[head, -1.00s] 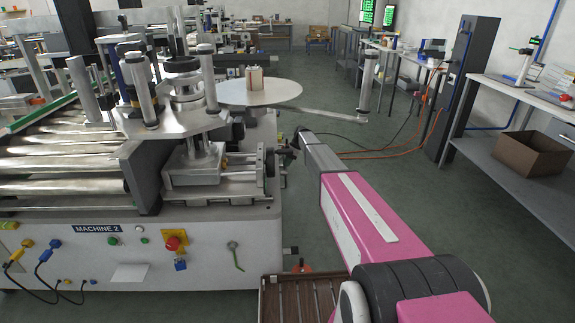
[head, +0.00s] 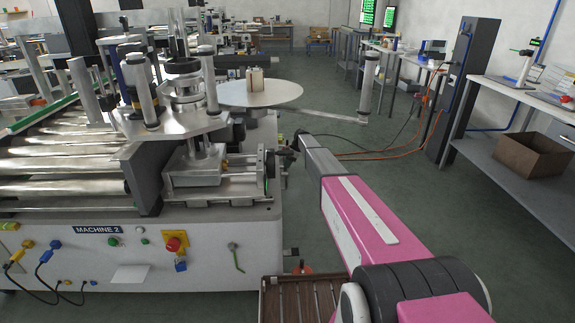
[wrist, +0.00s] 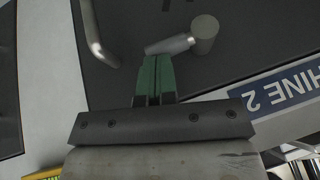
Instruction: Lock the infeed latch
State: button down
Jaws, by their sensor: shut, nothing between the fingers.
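In the wrist view, a short metal lever (wrist: 170,44) runs left from a round metal hub (wrist: 204,34) on a dark panel. It looks like the infeed latch, though no label on it can be read. My gripper (wrist: 157,58) has its two green fingers together, with nothing between them. The fingertips are right at the lever's free end; I cannot tell whether they touch it. In the head view, my pink arm reaches forward to the right side of Machine 2 (head: 215,248), and the fingers cannot be made out there.
A curved metal bar (wrist: 97,35) stands left of my fingers. A blue "MACHINE 2" label (wrist: 285,88) is at the right. In the head view, a white disc (head: 280,94) and a projecting post (head: 368,85) lie beyond my arm. Open floor (head: 410,190) is to the right.

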jog(key=shift+w+f, duration=0.15)
jog(key=shift+f, duration=0.25)
dwell(0.4)
